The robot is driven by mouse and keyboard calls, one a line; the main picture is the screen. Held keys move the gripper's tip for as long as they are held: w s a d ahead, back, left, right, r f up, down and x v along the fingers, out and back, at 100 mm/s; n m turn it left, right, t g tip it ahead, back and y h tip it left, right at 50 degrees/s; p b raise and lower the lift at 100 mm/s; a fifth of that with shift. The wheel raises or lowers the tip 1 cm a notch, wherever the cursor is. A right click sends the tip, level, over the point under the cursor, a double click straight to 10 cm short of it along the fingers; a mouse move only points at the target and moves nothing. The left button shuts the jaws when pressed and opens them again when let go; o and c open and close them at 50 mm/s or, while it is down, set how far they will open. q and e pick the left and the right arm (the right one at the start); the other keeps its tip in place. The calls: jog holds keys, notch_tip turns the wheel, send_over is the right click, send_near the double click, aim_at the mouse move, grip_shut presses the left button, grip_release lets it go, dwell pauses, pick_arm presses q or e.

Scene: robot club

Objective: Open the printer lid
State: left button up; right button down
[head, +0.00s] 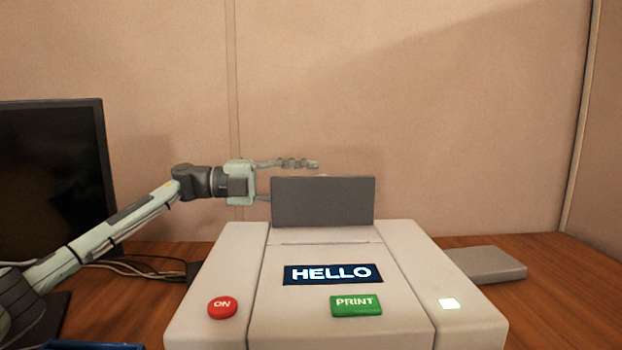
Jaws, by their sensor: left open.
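The white printer (225,270) stands on the desk in the middle of the view, with a lit HELLO display (333,274), a red ON button (222,307) and a green PRINT button (356,305). A dark grey flat panel (323,202), seemingly the lid, stands raised at the printer's back edge. My left gripper (296,172) is open and points right, at the panel's upper left. One finger shows above the panel's top edge; the other is mostly hidden behind the panel. I cannot tell whether they touch. My right gripper is not in view.
A black monitor (55,175) stands at the left, with cables (140,268) on the wooden desk (570,290) beside it. A flat grey box (487,264) lies right of the printer. A plain wall (450,120) is behind. A blue edge (95,346) shows at the bottom left.

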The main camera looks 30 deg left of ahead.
pick_arm(q)
jog(key=shift+w+d, duration=0.35)
jog(key=shift+d, duration=0.15)
grip_shut()
